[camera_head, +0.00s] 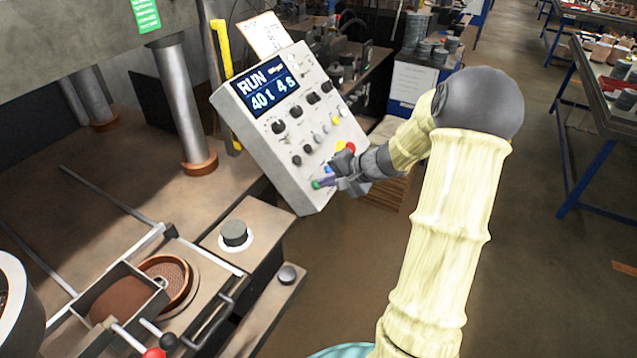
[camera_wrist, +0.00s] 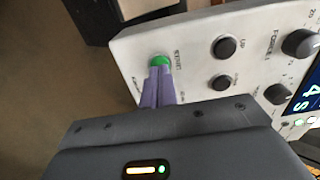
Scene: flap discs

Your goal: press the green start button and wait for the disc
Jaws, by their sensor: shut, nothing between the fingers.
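The control panel (camera_head: 290,120) is a tilted grey box with knobs and buttons. Its screen (camera_head: 266,92) reads "RUN 40 t 4 s". The green start button (camera_wrist: 160,61) sits near the panel's lower end, with lettering beside it. I cannot tell how far the button is pushed in. No finished disc is clearly in view.
A press with metal columns (camera_head: 183,105) stands at the left. Below it are a tray of brown grain (camera_head: 122,300) and a round mould (camera_head: 168,278). Red and yellow buttons lie close to my gripper on the panel. Open floor lies to the right.

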